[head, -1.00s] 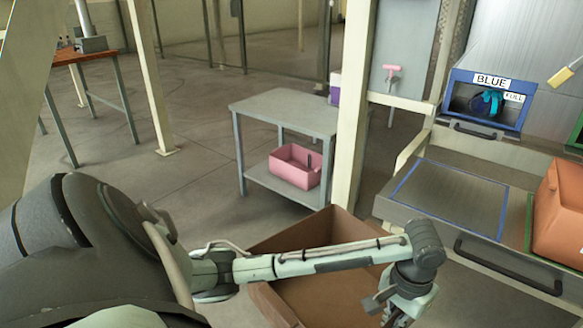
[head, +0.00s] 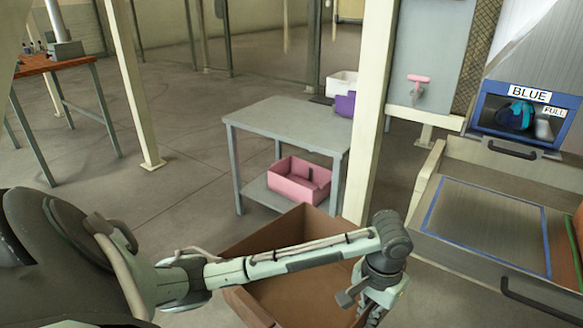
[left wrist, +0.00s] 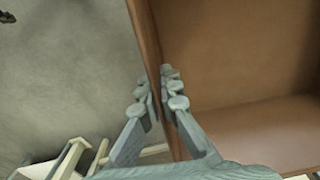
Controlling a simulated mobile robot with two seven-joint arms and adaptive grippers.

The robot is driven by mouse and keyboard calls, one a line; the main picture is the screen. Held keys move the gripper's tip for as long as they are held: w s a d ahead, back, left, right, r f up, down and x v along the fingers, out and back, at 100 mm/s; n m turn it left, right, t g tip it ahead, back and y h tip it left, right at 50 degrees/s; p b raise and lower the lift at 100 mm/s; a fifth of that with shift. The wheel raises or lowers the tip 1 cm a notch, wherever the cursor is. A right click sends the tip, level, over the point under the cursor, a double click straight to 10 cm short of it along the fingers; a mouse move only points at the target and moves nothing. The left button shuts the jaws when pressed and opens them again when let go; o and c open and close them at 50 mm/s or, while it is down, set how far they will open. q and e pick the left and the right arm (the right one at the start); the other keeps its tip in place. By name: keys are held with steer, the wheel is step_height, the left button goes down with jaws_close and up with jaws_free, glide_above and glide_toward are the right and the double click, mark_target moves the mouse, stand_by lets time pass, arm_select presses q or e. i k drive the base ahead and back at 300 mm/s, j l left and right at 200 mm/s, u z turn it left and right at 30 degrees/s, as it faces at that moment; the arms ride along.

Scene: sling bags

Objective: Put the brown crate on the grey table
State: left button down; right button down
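The brown crate (head: 290,290) is open-topped and shows empty in the head view, low in front of me. My left gripper (head: 368,298) is at its right wall. In the left wrist view the fingers (left wrist: 158,88) straddle the thin wall of the crate (left wrist: 240,60), closed on it. The crate's underside is hidden, so its height off the floor is unclear. The grey table (head: 285,122) stands beyond the crate, with a bare top. My right gripper is not in view.
A pink crate (head: 298,181) sits on the table's lower shelf. A pale post (head: 368,130) stands just right of the table. Purple (head: 345,104) and white (head: 342,84) boxes are behind it. Floor left of the table is clear.

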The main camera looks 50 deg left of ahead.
mark_target(281, 118)
steer(key=i+j, duration=0.1)
steer(key=j, duration=0.35)
steer(key=j+u, duration=0.1)
steer(key=j, duration=0.4)
steer(key=i+j, duration=0.15)
steer(key=j, duration=0.3)
steer(key=i+j+u, duration=0.1)
steer(key=j, duration=0.35)
steer(key=i+j, duration=0.15)
steer(key=j, duration=0.35)
steer(key=i+j+u, duration=0.1)
steer(key=j, duration=0.35)
